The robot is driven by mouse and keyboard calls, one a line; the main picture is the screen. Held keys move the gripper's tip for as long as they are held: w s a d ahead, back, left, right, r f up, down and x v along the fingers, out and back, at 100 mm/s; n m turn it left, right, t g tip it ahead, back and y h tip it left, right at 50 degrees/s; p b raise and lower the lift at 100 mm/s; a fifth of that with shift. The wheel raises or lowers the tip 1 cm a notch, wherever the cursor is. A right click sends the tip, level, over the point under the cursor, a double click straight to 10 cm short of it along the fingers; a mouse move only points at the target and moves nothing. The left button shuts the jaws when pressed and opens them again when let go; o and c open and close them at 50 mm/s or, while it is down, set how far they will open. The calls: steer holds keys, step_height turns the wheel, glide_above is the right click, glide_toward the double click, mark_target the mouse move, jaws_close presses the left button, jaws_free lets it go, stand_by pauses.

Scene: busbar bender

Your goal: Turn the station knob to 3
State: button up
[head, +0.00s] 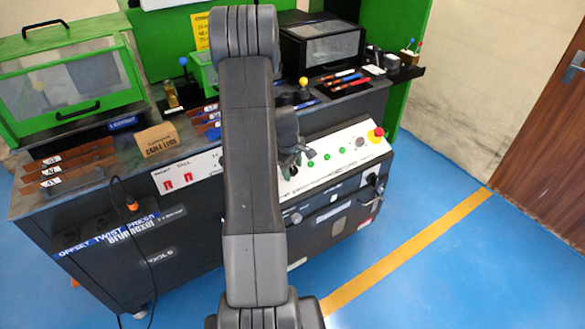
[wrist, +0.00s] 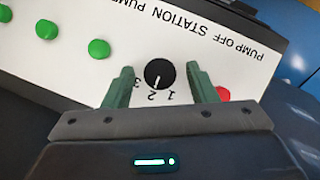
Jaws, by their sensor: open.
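The station knob (wrist: 159,73) is a round black knob on the white panel, with a white pointer mark. The panel appears upside down in the wrist view. The printed numbers 1, 2 and 3 sit around the knob, and the mark points about at the 2. My gripper (wrist: 160,68) is open, with one green-grey finger on each side of the knob and a visible gap to both. In the head view my gripper (head: 293,152) is at the white control panel (head: 345,155), and my arm and gripper hide the knob there.
Green buttons (wrist: 99,48) lie left of the knob in the wrist view. A red button (wrist: 223,93) is partly hidden by the right finger. In the head view, a red emergency button (head: 376,134) stands at the panel's right end. Blue floor (head: 440,270) is clear at right.

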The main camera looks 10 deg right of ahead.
steer(key=c, duration=1)
steer(key=m+g+y+p, duration=0.1)
steer(key=m+p, duration=0.1)
steer(key=m, duration=0.1)
steer(key=shift+w+d+r, duration=0.1)
steer(key=shift+d, duration=0.05)
steer(key=m+y, duration=0.2)
steer(key=m, duration=0.2)
steer(key=shift+d+m, duration=0.1)
steer(key=shift+m, duration=0.3)
steer(key=o, duration=1)
